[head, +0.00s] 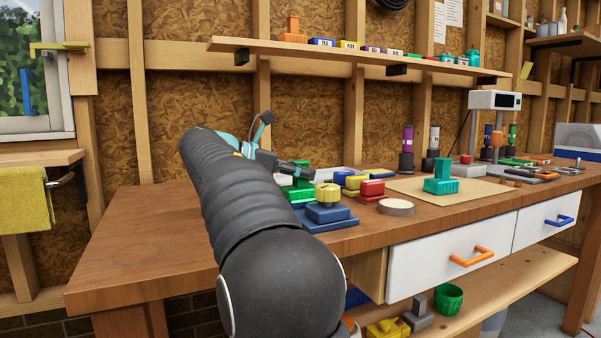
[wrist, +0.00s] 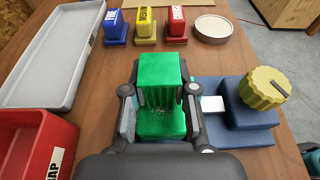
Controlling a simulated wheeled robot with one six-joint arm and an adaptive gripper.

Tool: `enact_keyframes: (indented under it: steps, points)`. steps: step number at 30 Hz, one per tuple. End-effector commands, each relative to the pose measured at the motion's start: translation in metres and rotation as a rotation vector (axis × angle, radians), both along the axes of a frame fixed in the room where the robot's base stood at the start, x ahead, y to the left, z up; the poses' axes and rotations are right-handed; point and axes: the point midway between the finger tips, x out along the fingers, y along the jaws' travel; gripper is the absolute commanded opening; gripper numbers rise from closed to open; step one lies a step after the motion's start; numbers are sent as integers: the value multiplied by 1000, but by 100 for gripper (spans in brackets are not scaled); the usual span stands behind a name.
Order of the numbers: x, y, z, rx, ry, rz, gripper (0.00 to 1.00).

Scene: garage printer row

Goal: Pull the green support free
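The green support (wrist: 160,70) stands between the two fingers of my gripper (wrist: 160,95) in the wrist view. It has a solid block on top, thin ribs below it and a wider green foot. The fingers lie close along its left and right sides; whether they press on it I cannot tell. A blue fixture (wrist: 238,120) with a yellow knob (wrist: 263,88) is just to the right, and a pale tab (wrist: 213,104) shows between it and the support. In the head view the green support (head: 297,193) is partly hidden below my gripper (head: 292,172).
In the wrist view, a red scrap bin (wrist: 35,140) and a grey tray (wrist: 50,55) stand left. Blue (wrist: 117,24), yellow (wrist: 146,24) and red (wrist: 176,24) labelled blocks and a round disc (wrist: 212,27) lie beyond. In the head view, the bench's left part (head: 150,235) is clear.

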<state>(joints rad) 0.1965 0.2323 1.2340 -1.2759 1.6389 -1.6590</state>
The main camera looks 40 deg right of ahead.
Motion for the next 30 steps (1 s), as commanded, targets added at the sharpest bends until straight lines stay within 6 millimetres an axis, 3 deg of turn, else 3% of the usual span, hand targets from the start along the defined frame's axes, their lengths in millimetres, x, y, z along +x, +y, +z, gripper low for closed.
enact_keyframes:
  steps: [13, 30]
  points:
    - [0, 0, 2, 0, 0, 0, 0]
    - [0, 0, 32, 0, 0, 0, 0]
